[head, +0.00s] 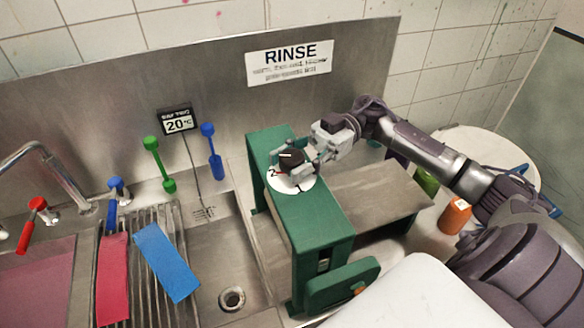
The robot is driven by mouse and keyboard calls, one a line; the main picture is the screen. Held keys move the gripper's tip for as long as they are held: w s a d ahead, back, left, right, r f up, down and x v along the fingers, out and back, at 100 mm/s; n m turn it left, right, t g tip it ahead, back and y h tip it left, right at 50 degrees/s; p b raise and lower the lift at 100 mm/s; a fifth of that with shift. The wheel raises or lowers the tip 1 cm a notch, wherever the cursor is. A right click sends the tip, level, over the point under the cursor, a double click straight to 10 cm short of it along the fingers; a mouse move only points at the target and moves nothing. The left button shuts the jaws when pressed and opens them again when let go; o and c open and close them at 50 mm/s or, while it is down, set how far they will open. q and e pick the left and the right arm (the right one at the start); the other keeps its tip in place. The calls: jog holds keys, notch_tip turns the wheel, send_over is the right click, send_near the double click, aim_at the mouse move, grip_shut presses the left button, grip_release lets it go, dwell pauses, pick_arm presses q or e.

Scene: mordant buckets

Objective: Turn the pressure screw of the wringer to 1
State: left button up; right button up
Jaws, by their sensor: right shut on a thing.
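The wringer (316,232) is a green frame standing over the sink edge. On its top is a white dial (301,184) with the figures 2 and 1 visible. The black knob of the pressure screw (289,158) stands on the dial. A red mark shows near the 2, and a pale line shows on the knob's top. My right gripper (302,165) reaches in from the right and is shut on the knob. Its fingers hide the right side of the knob and part of the dial. My left gripper is not in view.
The sink (222,265) is at left, with red cloth (113,275) and blue cloth (165,262) on the ribbed drainer. A thermometer (177,121) reads 20°C.

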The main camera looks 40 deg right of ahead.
jog(key=n+g+b, duration=0.1)
jog(key=n+g, duration=0.1)
jog(key=g, duration=0.1)
jog(key=shift+g+h, duration=0.4)
jog(key=shift+f+n+g+h, duration=0.1)
jog(key=shift+n+g+h, duration=0.6)
jog(key=shift+n+g, duration=0.6)
jog(key=shift+g, duration=0.3)
jog(key=o, duration=1.1)
jog(key=shift+o, duration=0.2)
jog(key=shift+m+t, duration=0.3)
jog(key=shift+t, duration=0.2)
